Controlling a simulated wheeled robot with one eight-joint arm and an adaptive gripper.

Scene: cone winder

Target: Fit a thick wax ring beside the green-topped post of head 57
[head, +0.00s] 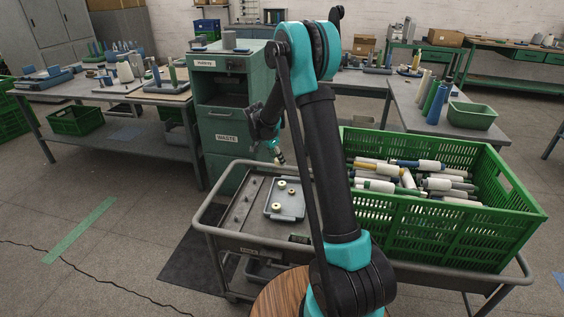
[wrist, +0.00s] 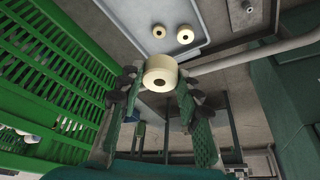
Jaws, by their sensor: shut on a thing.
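A cream wax ring (wrist: 161,76) with a dark centre hole sits between the two fingers of my gripper (wrist: 158,84) in the wrist view. The gripper is shut on it and holds it above the trolley. In the head view my gripper (head: 278,156) is small, left of my arm, and the held ring cannot be made out. The tray also shows in the head view (head: 286,216). I cannot make out head 57 or its green-topped post.
A green crate (head: 430,235) of yarn cones fills the trolley's right side. A green-grey waste cabinet (head: 222,125) stands behind the trolley. A table (head: 105,88) with posts and cones is at left, another (head: 408,100) at back right.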

